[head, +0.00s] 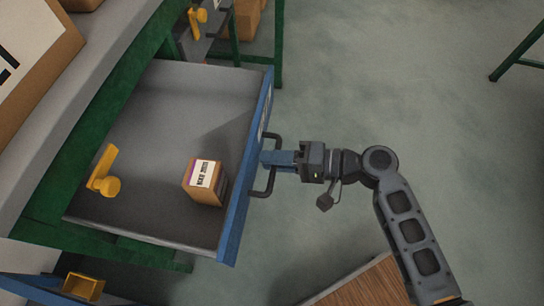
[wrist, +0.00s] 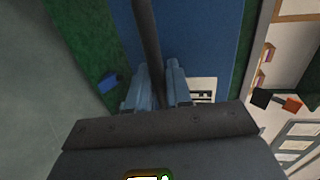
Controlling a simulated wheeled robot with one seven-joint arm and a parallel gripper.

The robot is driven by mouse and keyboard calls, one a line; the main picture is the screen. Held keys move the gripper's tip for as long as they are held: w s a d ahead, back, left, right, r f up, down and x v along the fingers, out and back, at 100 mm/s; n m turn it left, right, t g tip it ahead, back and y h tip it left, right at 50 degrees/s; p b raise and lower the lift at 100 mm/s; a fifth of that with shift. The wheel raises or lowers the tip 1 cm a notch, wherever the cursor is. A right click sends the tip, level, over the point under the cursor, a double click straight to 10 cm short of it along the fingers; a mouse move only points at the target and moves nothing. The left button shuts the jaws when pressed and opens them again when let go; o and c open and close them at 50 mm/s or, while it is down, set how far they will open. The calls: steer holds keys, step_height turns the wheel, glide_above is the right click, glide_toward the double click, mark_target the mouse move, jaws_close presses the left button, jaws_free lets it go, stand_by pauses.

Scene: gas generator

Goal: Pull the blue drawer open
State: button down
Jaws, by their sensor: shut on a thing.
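The blue drawer (head: 246,185) is pulled well out from the green-framed bench, so its grey inside shows in the head view. A dark bar handle (head: 272,180) stands out from its front. My gripper (head: 268,158) is shut on this handle from the right side. In the wrist view, my two fingers (wrist: 162,88) close around the dark handle bar (wrist: 146,35), with the blue drawer front (wrist: 205,40) behind it. A small labelled cardboard box (head: 205,181) and a yellow part (head: 104,174) lie in the drawer.
The green bench frame (head: 88,125) runs along the left. A wooden surface (head: 362,284) lies at the bottom near my arm. Another green frame (head: 520,58) stands at the upper right. The grey floor (head: 350,80) right of the drawer is clear.

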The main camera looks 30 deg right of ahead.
steer(key=c, duration=1.2)
jaws_free()
steer(key=v, duration=0.7)
steer(key=shift+s+d+p, duration=0.25)
steer(key=shift+d+p, duration=0.05)
steer(key=shift+p, duration=0.05)
